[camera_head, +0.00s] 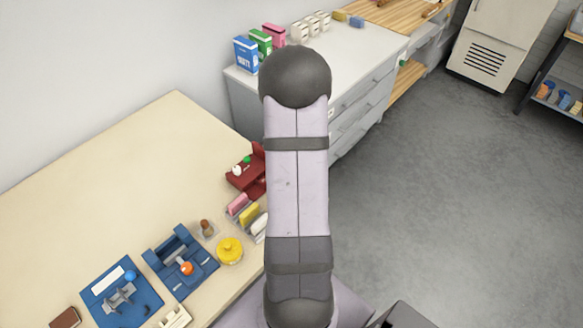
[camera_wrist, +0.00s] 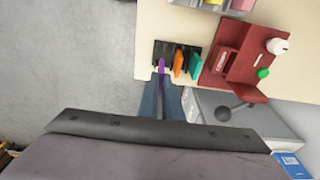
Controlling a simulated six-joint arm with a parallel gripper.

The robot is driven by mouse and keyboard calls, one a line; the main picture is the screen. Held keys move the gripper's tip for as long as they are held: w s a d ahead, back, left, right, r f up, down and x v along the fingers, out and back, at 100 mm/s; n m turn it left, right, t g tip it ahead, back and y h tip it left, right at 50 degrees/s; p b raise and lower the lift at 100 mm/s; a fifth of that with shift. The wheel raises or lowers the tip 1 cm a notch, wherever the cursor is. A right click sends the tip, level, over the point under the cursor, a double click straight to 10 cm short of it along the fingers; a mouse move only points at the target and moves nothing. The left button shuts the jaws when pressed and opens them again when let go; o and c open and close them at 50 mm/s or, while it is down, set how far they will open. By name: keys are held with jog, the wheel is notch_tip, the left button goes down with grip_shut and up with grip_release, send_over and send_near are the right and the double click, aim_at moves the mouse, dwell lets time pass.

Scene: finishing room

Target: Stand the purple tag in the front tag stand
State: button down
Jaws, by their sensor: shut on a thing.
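In the wrist view my gripper (camera_wrist: 161,86) is shut on the purple tag (camera_wrist: 162,66), a thin strip seen edge-on between the blue-grey fingers. The tag's far end overlaps the left part of a dark tag stand (camera_wrist: 172,46) at the table edge. I cannot tell whether it is in a slot or above it. An orange tag (camera_wrist: 179,62) and a teal tag (camera_wrist: 196,66) are at the same stand, to the right of the purple one. In the head view my arm hides the gripper, the purple tag and this stand.
A red stand (camera_wrist: 238,62) with white and green knobs is close to the right. A grey stand (camera_wrist: 212,5) holds pink and yellow pieces. A grey drawer cabinet (camera_head: 350,75) is beyond the table (camera_head: 120,170). Blue fixtures (camera_head: 120,300) sit at the left.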

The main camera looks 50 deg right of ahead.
jog(key=shift+f, duration=0.1)
jog(key=shift+f+b, duration=2.15)
jog(key=shift+f, duration=0.65)
jog(key=shift+f+b, duration=0.65)
jog(key=shift+b, duration=0.15)
jog(key=c, duration=2.3)
grip_release()
jog(key=shift+o, duration=0.4)
jog(key=shift+r, duration=0.1)
jog(key=shift+a+r+p, duration=0.3)
jog(key=shift+r+p, duration=1)
jog(key=shift+r, duration=0.5)
jog(key=shift+a+r+p, duration=0.25)
jog(key=shift+r+p, duration=1.1)
jog(key=shift+r, duration=0.45)
jog(key=shift+a+r+p, duration=0.3)
jog(key=shift+r+p, duration=1)
jog(key=shift+r, duration=0.5)
